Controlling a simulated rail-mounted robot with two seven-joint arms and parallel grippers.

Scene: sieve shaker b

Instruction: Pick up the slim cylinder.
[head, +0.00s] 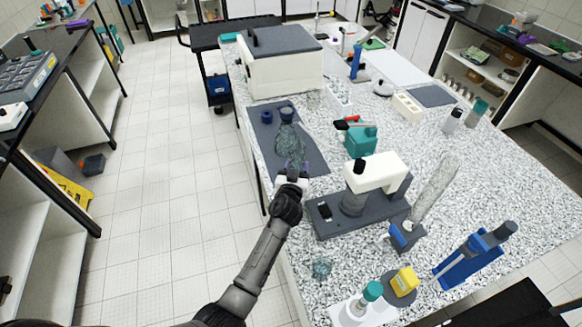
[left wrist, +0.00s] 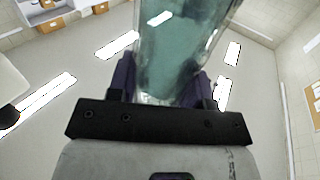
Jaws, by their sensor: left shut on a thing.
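My left gripper (head: 291,170) is shut on a clear glass cylinder (head: 288,142), over the dark mat at the bench's left edge. In the left wrist view the greenish, see-through glass (left wrist: 175,50) rises between the purple fingers (left wrist: 165,85), which press on its sides. A dark blue piece (head: 286,113) shows at its far end; I cannot tell whether it belongs to it. Another tall clear cylinder (head: 436,188) with a blue base (head: 405,236) stands on the right of the bench. My right gripper is not in view.
The dark mat (head: 310,158) also bears a small blue cup (head: 266,117). A white-headed instrument (head: 378,172) on a dark base stands close right of my gripper. A teal device (head: 358,140) is behind it, a large white box (head: 283,65) at the back. Open floor lies left.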

